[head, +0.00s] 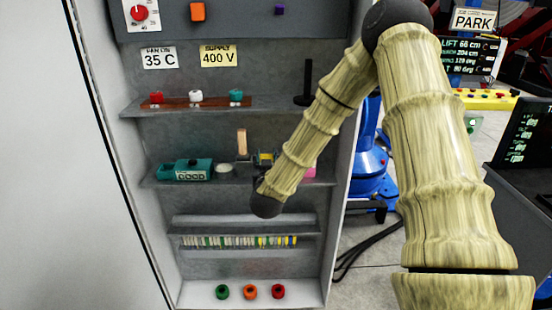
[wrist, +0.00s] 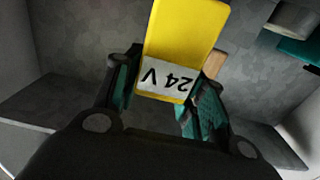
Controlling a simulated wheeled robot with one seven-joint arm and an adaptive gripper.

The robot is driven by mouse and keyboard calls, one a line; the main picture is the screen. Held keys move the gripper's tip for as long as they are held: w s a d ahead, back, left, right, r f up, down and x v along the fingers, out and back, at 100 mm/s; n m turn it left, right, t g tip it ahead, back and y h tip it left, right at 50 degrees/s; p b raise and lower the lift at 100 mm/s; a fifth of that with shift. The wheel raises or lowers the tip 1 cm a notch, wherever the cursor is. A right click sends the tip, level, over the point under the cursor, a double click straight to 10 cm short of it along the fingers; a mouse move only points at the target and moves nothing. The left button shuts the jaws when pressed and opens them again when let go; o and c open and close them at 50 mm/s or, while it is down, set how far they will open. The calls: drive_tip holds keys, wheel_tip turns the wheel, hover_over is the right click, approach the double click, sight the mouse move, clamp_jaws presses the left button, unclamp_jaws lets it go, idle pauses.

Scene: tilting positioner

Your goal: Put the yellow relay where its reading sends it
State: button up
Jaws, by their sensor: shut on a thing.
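A teal box marked GOOD (head: 193,171) stands left on that shelf. A card reading SUPPLY 400 V (head: 218,56) and another reading 35 C (head: 159,58) are on the back wall.
A tan block (head: 241,141) stands upright beside a pale round dish (head: 223,169). A pink thing (head: 309,171) is partly behind my arm. The upper shelf holds a brown strip (head: 178,104) with red, white and teal pieces. A black post (head: 307,83) stands right.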

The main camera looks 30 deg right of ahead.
drive_tip(key=shift+w+d+f+p, duration=0.35)
drive_tip(key=shift+w+d+f, duration=0.45)
drive_tip(key=shift+d, duration=0.4)
drive_tip(key=shift+w+d+f+p, duration=0.3)
drive_tip(key=shift+w+d+f, duration=0.35)
drive_tip(key=shift+w+d, duration=0.4)
drive_tip(key=shift+w+d+f+p, duration=0.35)
drive_tip(key=shift+w+d+f, duration=0.35)
drive_tip(key=shift+d, duration=0.6)
drive_tip(key=shift+f, duration=0.1)
drive_tip(key=o, duration=1.2)
